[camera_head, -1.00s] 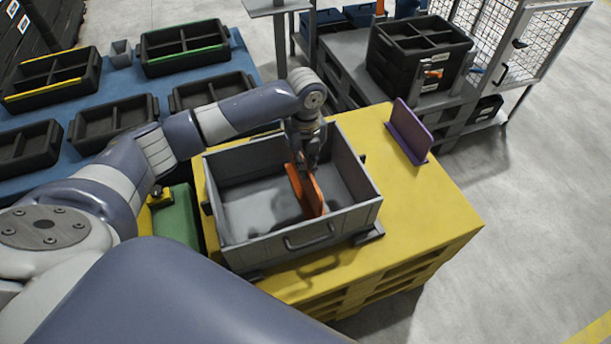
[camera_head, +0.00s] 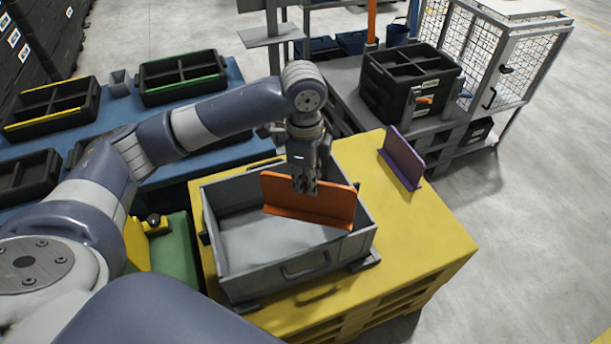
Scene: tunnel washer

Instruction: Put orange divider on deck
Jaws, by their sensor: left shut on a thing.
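The orange divider (camera_head: 335,203) is an upright panel with a flanged base, turned broadside to the camera. My left gripper (camera_head: 306,186) is shut on its upper edge near the middle. The divider hangs at about rim height over the right part of the grey bin (camera_head: 228,282), whose inside looks otherwise empty. The bin stands on the yellow deck (camera_head: 431,243). I cannot tell how far the divider's base is above the bin floor. My right gripper is not in view.
A purple divider (camera_head: 402,157) stands on the deck right of the bin. The deck's right front part is clear. Black divided crates (camera_head: 183,74) stand on a blue table at left. More stacked black crates (camera_head: 408,83) stand on a grey bench behind.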

